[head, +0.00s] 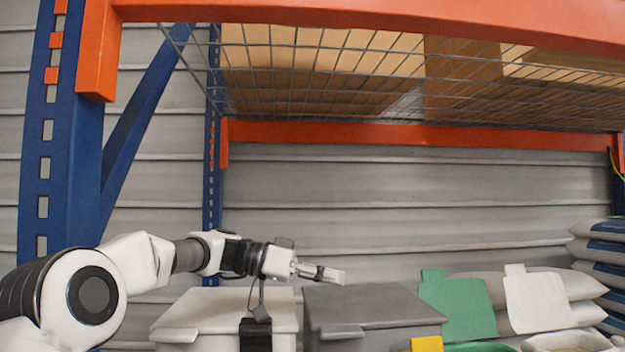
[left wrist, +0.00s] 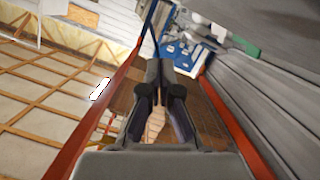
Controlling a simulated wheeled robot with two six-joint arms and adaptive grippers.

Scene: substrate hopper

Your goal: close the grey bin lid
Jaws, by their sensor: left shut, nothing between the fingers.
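The grey bin lid (head: 365,305) lies flat, or nearly so, over its bin in the lower middle of the head view. A small tab shows at its front edge. Only the top of the bin is in the picture. My left gripper (head: 338,276) is shut and empty, just above the lid's back left edge; I cannot tell whether it touches the lid. The left wrist view shows its dark fingers (left wrist: 160,75) together, with the lid not clearly visible there. My right gripper is not in view.
A white lidded bin (head: 225,310) stands left of the grey one. To the right, a green lid (head: 457,305) and a cream lid (head: 538,300) stand upright. Stacked sacks (head: 600,255) are at the right. An orange rack beam (head: 400,135) and wire shelf hang above.

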